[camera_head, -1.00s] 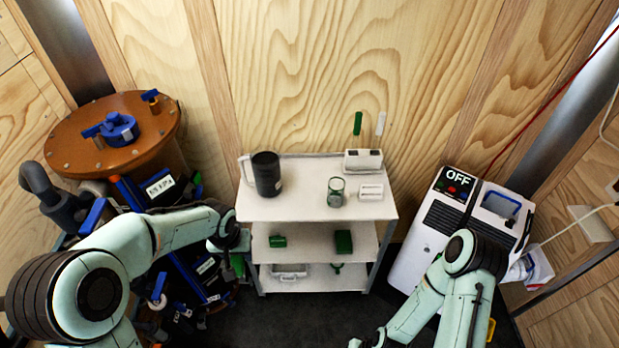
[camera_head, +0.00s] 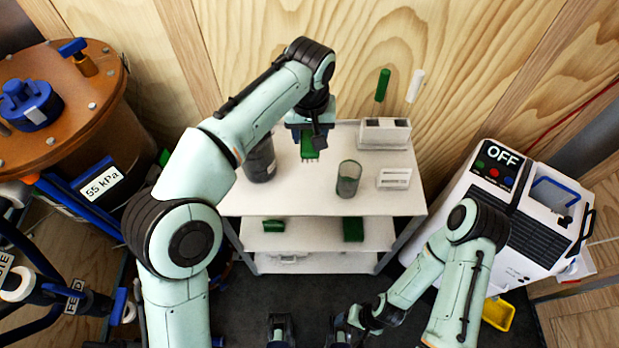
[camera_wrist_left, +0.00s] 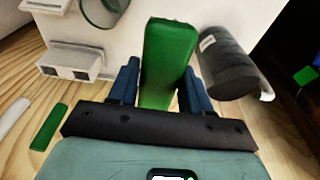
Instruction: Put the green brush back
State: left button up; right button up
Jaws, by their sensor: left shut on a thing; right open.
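The green brush (camera_head: 309,147) is in my left gripper (camera_head: 308,132), which is shut on it above the cart's top, between the dark mug and the glass jar. Its bristles point down in the head view. In the left wrist view the green block of the brush (camera_wrist_left: 168,60) sits between the blue fingers (camera_wrist_left: 162,88). A white two-slot holder (camera_head: 385,133) stands at the back right of the cart top, with green (camera_head: 382,85) and white (camera_head: 415,86) strips on the wall behind it. My right gripper (camera_head: 311,332) is open and low in front of the cart, partly cut off.
The white cart (camera_head: 320,203) carries a dark mug (camera_head: 262,160), a glass jar (camera_head: 348,178) and a white slotted block (camera_head: 394,180). Green items (camera_head: 353,229) lie on its middle shelf. A white machine marked OFF (camera_head: 510,210) stands right; an orange-brown tank (camera_head: 75,100) stands left.

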pick_arm(q)
notch_tip(320, 180, down, 13)
jog(key=b, duration=0.2)
jog(key=shift+s+b, duration=0.15)
jog(key=shift+b, duration=0.15)
jog(key=shift+f+b, duration=0.3)
jog(key=shift+f, duration=2.3)
jog(key=shift+f, duration=0.1)
jog(key=o, duration=1.2)
jog(key=shift+r, duration=0.5)
jog(key=r, duration=0.3)
jog(key=s+r+p, duration=0.1)
jog(key=r, duration=0.7)
jog(key=shift+s+a+p, duration=0.1)
jog(key=shift+s+p, duration=0.2)
jog(key=shift+s, duration=0.1)
